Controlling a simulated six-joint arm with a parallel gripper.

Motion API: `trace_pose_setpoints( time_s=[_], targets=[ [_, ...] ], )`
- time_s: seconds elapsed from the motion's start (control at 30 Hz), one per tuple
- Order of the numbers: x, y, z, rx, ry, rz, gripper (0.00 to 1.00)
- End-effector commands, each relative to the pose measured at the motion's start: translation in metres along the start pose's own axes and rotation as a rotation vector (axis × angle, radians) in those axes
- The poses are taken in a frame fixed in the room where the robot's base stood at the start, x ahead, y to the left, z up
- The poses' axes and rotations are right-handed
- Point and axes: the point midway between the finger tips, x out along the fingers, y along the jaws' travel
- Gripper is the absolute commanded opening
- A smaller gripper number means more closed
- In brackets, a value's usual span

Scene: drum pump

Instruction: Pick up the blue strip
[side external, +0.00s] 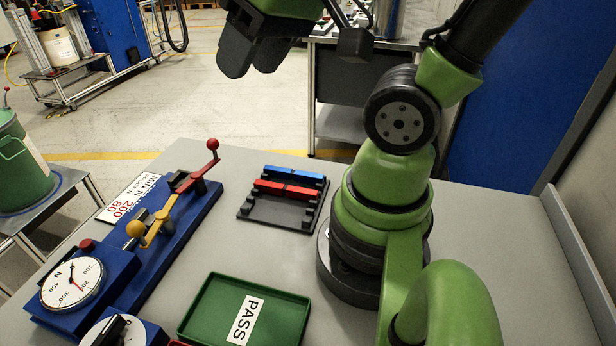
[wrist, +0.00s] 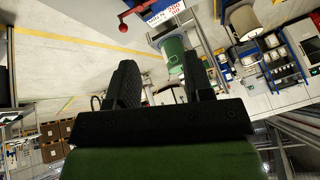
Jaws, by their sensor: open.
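The blue strip (side external: 295,173) lies across the far end of a black holder (side external: 262,211) on the grey table, in the side external view. A red strip (side external: 284,190) lies in the same holder, just in front of it. My gripper (side external: 250,68) is high at the top of the side external view, above and to the left of the holder, well apart from both strips. In the wrist view my gripper (wrist: 158,85) has its two dark fingers apart with nothing between them. The strips do not show in the wrist view.
A blue test rig (side external: 180,225) with a red-knobbed lever and dial gauge (side external: 71,283) stands left of the holder. A green PASS tray (side external: 280,305) lies in front. My arm's base is right of the holder. The table between holder and tray is clear.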

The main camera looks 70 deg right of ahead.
Motion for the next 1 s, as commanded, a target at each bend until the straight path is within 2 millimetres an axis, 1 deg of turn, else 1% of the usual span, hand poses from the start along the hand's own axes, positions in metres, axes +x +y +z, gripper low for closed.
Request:
trace_pose_setpoints(
  time_s=[0.03,0.1,0.17,0.23,0.33,0.4,0.5,0.6,0.7,0.77,1.0],
  targets=[
    [0.014,0.013,-0.007,-0.013,-0.043,0.05,0.47],
    [0.032,0.034,-0.015,-0.051,-0.096,0.11,0.47],
    [0.048,0.053,-0.018,-0.087,-0.147,0.15,0.47],
    [0.066,0.077,-0.019,-0.125,-0.213,0.184,0.47],
    [0.091,0.112,-0.013,-0.179,-0.31,0.208,0.47],
    [0.107,0.134,-0.004,-0.214,-0.374,0.207,0.47],
    [0.124,0.16,0.011,-0.254,-0.445,0.191,0.47],
    [0.136,0.175,0.024,-0.282,-0.493,0.171,0.47],
    [0.142,0.184,0.032,-0.3,-0.516,0.157,0.47],
    [0.146,0.186,0.035,-0.307,-0.523,0.152,0.47],
    [0.173,0.193,0.051,-0.308,-0.527,0.149,0.47]
  ],
)
